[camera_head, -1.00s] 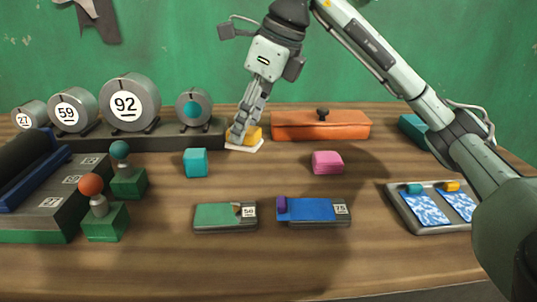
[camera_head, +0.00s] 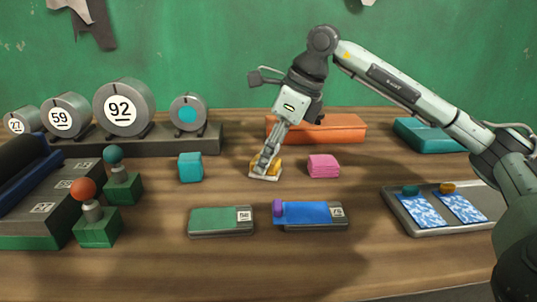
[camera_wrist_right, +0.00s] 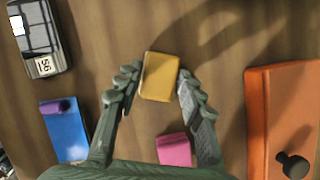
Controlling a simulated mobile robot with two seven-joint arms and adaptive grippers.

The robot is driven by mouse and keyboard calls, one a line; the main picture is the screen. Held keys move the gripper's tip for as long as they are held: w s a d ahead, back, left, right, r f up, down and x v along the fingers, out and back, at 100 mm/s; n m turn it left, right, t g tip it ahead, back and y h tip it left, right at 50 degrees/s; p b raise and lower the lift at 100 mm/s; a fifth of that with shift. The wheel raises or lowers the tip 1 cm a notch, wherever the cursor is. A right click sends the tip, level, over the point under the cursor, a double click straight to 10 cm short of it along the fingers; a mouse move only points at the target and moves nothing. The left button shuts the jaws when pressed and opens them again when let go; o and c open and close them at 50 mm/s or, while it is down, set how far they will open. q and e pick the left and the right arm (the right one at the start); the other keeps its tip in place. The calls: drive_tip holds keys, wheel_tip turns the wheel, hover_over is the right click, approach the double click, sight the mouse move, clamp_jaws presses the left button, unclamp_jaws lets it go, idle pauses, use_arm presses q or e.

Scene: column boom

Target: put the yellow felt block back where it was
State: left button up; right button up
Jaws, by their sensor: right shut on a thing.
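The yellow felt block (camera_head: 275,162) has a pale base showing below it in the head view, in the middle of the table between the teal cube and the pink block. My right gripper (camera_head: 264,168) reaches down onto it and is shut on it, partly hiding it. In the right wrist view the block (camera_wrist_right: 160,77) sits between the two finger tips of my right gripper (camera_wrist_right: 158,88). I cannot tell whether its base touches the table. My left gripper is not in view.
A teal cube (camera_head: 190,167) stands left of the block and a pink block (camera_head: 323,166) right. Behind are an orange lidded box (camera_head: 340,130) and a rack (camera_head: 150,141) of numbered drums. In front lie a green tile (camera_head: 220,220) and a blue tile (camera_head: 308,213).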

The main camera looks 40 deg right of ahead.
drive_tip(key=shift+f, duration=0.15)
drive_tip(key=o, duration=1)
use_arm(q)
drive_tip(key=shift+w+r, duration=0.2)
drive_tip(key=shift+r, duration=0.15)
use_arm(e)
drive_tip(key=shift+r, duration=0.45)
use_arm(q)
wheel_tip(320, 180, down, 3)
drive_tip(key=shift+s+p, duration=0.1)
drive_tip(key=shift+p, duration=0.4)
use_arm(e)
drive_tip(key=v, duration=1.1)
drive_tip(key=shift+s+r, duration=0.1)
drive_tip(key=shift+r, duration=0.1)
